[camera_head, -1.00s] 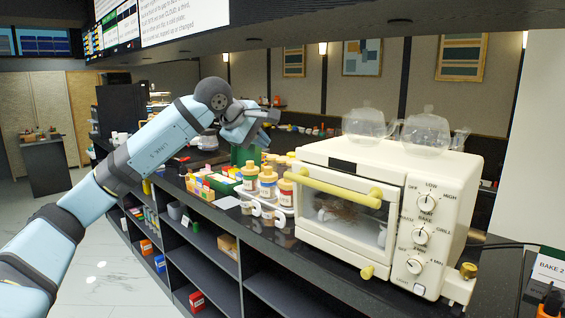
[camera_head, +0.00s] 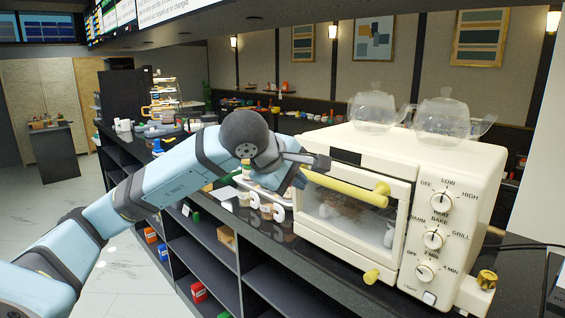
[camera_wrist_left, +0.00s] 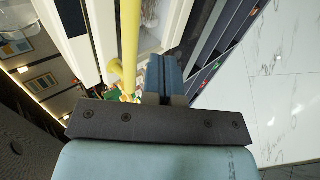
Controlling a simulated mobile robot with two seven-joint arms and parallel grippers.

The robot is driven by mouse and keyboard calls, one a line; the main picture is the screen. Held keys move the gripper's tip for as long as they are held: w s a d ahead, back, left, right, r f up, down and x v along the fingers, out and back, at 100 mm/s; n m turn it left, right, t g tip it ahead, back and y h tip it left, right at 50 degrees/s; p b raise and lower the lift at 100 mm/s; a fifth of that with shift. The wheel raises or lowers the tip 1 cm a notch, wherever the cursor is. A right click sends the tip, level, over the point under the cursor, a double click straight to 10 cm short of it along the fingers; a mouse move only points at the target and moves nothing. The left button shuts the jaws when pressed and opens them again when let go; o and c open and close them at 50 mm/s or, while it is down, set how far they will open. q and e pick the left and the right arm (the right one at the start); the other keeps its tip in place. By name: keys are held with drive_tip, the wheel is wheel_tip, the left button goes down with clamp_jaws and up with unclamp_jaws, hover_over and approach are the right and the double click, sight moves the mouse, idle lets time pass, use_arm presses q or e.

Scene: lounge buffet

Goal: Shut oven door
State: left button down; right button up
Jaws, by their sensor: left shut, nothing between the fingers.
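The cream oven (camera_head: 400,165) stands on the dark counter with its front facing me. Its glass oven door (camera_head: 345,225) stands about upright at the oven's front; I cannot tell whether a narrow gap is left. The yellow handle (camera_head: 345,189) runs along the door's top edge. My left gripper (camera_head: 299,181) is shut and empty at the handle's left end. In the left wrist view, the blue fingers (camera_wrist_left: 160,76) are together beside the yellow handle (camera_wrist_left: 130,45), not around it; contact is unclear. My right gripper is not in view.
Two glass teapots (camera_head: 376,110) stand on the oven. Control knobs (camera_head: 432,239) line its right side. White mugs (camera_head: 265,207) and other items stand on the counter left of the oven. Open shelves (camera_head: 205,265) are below the counter. The floor at left is clear.

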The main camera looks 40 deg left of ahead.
sight(319, 178)
use_arm(q)
drive_tip(key=w, duration=0.1)
drive_tip(key=w+p, duration=0.1)
drive_tip(key=w, duration=0.1)
drive_tip(key=shift+w+d+f, duration=0.2)
drive_tip(key=shift+w+f, duration=0.2)
drive_tip(key=shift+w, duration=0.3)
drive_tip(key=shift+p, duration=0.35)
drive_tip(key=w+p, duration=0.1)
drive_tip(key=w+r+g+p, duration=0.1)
drive_tip(key=shift+w+d+r+p, duration=0.1)
drive_tip(key=shift+w+d+p, duration=0.05)
drive_tip(key=shift+w+p, duration=0.2)
drive_tip(key=shift+s, duration=0.1)
drive_tip(key=shift+s, duration=0.1)
